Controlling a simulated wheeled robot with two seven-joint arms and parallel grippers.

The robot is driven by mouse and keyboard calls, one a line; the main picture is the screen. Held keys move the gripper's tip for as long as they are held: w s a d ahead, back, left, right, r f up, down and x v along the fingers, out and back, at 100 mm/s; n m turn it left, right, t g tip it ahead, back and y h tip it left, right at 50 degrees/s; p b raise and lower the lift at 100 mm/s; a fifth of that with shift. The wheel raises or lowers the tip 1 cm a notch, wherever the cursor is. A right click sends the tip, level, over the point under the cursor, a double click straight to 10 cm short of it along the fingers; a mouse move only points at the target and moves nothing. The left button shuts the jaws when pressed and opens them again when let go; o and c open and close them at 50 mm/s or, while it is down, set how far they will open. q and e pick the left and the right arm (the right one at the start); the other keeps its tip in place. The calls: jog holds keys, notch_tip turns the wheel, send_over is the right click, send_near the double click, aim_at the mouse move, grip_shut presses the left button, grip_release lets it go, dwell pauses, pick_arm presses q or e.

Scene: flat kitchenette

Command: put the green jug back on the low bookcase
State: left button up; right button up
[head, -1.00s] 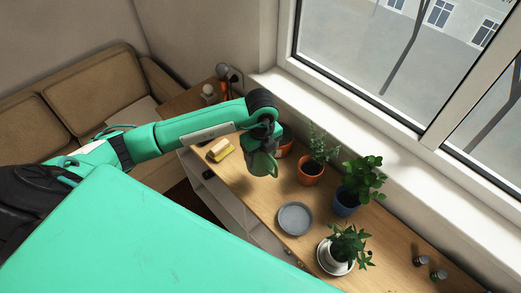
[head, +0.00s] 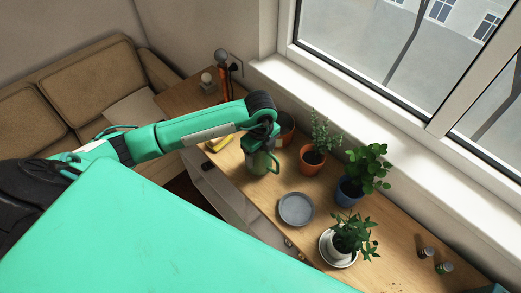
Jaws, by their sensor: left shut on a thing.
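The green jug (head: 259,163) is at the left part of the low bookcase's wooden top (head: 263,202). My left gripper (head: 262,140) is above the jug and shut on it; the fingers are mostly hidden by the wrist. The jug looks upright, with its handle toward the right. It is at or very near the top surface; I cannot tell whether it touches. My right gripper is not in view.
A grey plate (head: 296,208) lies right of the jug. Potted plants stand in a terracotta pot (head: 311,162), a blue pot (head: 347,193) and a white pot (head: 340,245). An orange-brown pot (head: 286,126) is close behind the jug. A yellow item (head: 219,144) lies left.

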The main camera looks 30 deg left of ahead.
pick_arm(q)
jog(key=shift+f, duration=0.55)
jog(key=shift+f+b, duration=0.15)
jog(key=shift+b, duration=0.15)
jog(key=shift+f+b, duration=0.35)
jog(key=shift+f, duration=0.15)
jog(key=o, duration=1.4)
jog(key=shift+r, duration=0.1)
